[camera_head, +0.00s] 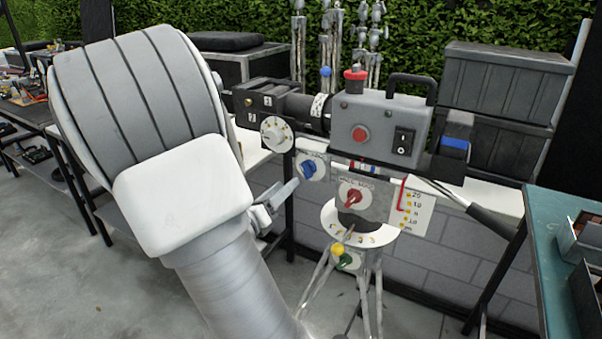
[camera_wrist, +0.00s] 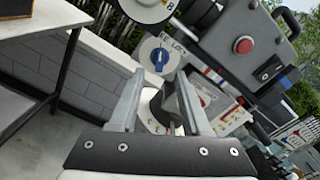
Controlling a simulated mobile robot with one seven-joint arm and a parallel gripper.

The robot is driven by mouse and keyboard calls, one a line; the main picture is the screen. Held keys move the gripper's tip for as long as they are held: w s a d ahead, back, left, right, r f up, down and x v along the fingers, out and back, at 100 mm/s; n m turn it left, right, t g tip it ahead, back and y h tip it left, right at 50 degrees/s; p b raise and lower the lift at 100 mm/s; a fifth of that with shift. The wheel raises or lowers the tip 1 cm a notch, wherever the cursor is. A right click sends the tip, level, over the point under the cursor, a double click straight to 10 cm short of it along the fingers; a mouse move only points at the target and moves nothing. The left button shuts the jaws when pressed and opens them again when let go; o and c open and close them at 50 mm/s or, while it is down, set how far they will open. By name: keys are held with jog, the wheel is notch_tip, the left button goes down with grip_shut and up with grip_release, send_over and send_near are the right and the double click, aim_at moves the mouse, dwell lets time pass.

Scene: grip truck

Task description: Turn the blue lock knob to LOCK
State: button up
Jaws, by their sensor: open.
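The blue lock knob (camera_head: 309,169) sits on a small white plate below the lens of the grey camera, just right of my gripper in the head view. In the wrist view the blue knob (camera_wrist: 160,59) shows beyond my fingertips, with the word LOCK printed above it. Its handle looks roughly upright there; I cannot tell its exact setting. My gripper (camera_head: 278,199) is partly hidden behind my wrist in the head view. In the wrist view my gripper (camera_wrist: 161,82) is open, with nothing between the fingers and a gap before the knob.
The grey camera (camera_head: 380,128) stands on a tripod above the knob. A red knob (camera_head: 352,198) and a yellow-tipped lever (camera_head: 338,249) are close by on the right. A white dial (camera_head: 277,134) is above left. A teal table (camera_head: 550,240) stands at the right.

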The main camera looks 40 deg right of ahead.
aim_at(303, 169)
jog(key=b+x, duration=0.1)
jog(key=x, duration=0.8)
jog(key=shift+f, duration=0.1)
grip_shut()
